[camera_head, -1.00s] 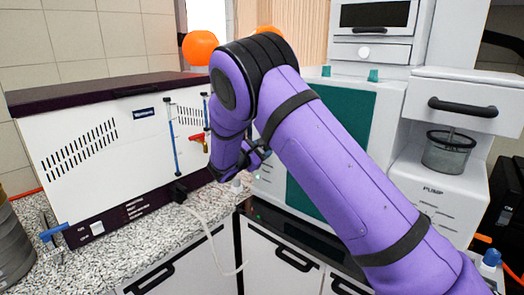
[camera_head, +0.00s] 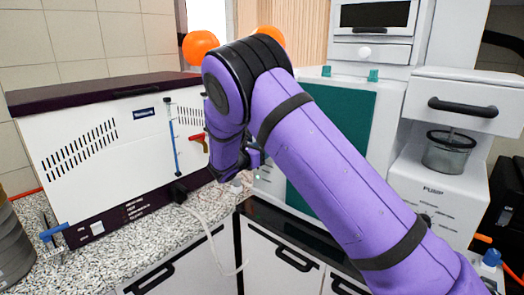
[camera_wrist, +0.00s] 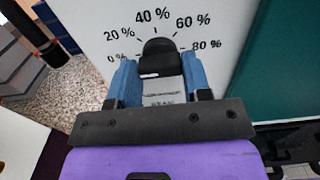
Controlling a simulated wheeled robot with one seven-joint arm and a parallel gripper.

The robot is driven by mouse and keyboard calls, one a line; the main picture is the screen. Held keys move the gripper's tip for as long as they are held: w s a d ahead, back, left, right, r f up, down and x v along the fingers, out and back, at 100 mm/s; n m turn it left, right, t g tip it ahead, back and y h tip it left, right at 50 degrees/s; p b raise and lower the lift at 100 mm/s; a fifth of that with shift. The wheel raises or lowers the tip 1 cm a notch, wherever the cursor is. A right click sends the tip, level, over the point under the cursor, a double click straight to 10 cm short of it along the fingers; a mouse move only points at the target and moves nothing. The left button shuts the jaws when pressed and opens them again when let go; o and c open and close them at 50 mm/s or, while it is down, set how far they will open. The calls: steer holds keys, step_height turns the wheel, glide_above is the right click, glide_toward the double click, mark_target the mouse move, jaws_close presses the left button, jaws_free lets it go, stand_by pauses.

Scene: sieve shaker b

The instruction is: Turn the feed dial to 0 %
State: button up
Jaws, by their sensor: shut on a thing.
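The feed dial (camera_wrist: 160,50) is a black round knob on a white panel in the wrist view. Printed marks from 0 % (camera_wrist: 117,57) at left, over 40 % at the top, to 80 % (camera_wrist: 207,44) at right arc around it. My gripper (camera_wrist: 160,72) has its blue fingers on either side of the knob and is shut on it. A small pale mark shows on the knob's near side; I cannot tell which value the dial points to. In the head view my purple arm hides the dial and most of the gripper.
A white cabinet with a dark top (camera_head: 95,90) stands at left on the speckled counter (camera_head: 120,245). A teal panel (camera_head: 345,130) is right of my wrist. A white pump unit (camera_head: 435,210) with a glass jar (camera_head: 448,152) stands at right. A pale hose hangs in front.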

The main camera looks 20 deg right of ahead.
steer(key=shift+f, duration=0.1)
stand_by(0.3)
steer(key=o, duration=0.9)
steer(key=shift+a, duration=0.1)
steer(key=v, duration=1)
steer(key=shift+s+a, duration=0.3)
